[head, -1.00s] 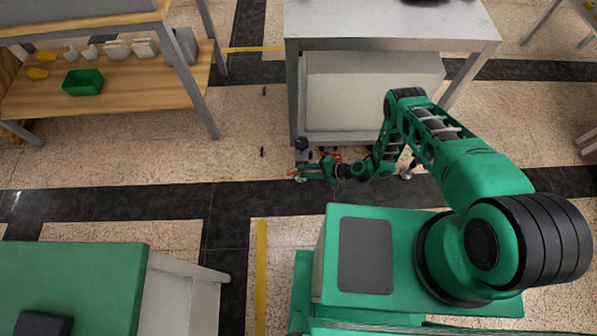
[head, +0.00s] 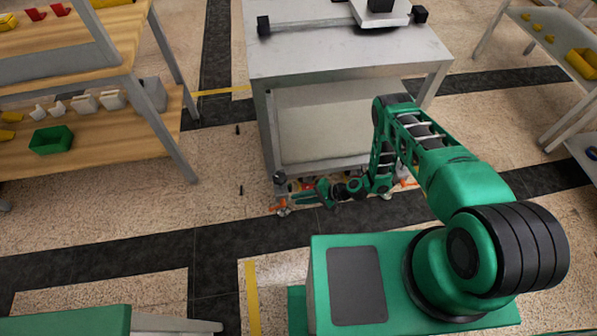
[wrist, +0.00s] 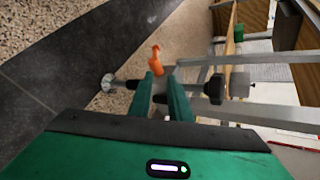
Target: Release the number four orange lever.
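The grey metal table (head: 340,58) stands on feet with small orange levers low down. One orange lever (head: 281,204) shows at its near left foot. An orange lever (wrist: 156,62) also shows in the wrist view, just beyond my fingertips and apart from them, beside a caster foot (wrist: 108,83). No number is readable on it. My gripper (head: 308,195) is low by the table's near edge, to the right of the left lever. In the wrist view my gripper (wrist: 161,78) has its two green fingers apart with a gap between them, holding nothing.
A wooden shelf unit (head: 100,125) with a green bin (head: 51,140) stands at the left. Another table (head: 545,55) stands at the right. Table legs and the lower white box (head: 325,125) are close to my arm.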

